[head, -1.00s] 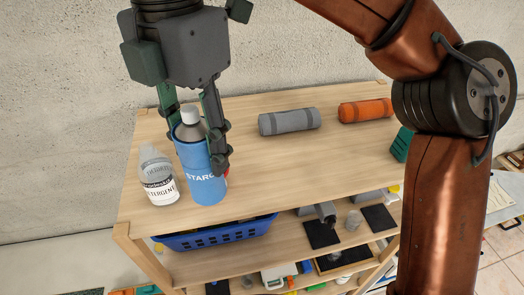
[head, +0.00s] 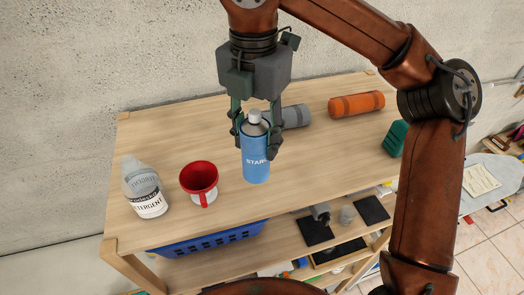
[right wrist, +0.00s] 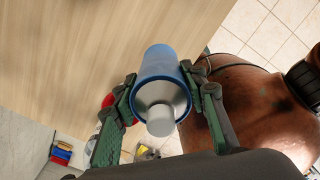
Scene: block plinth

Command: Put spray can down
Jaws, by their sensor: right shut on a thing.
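The blue spray can (head: 256,163) with a grey top is upright over the middle of the wooden shelf top (head: 300,185). My right gripper (head: 257,130) comes from above and is shut on its upper part, one finger on each side. In the right wrist view the can (right wrist: 158,68) sits between the two fingers (right wrist: 163,95), its cap towards the camera. I cannot tell whether its base touches the wood. My left gripper does not show.
An orange roll (head: 356,104) and a green item (head: 396,139) are at the right. Bare wood lies right of the can.

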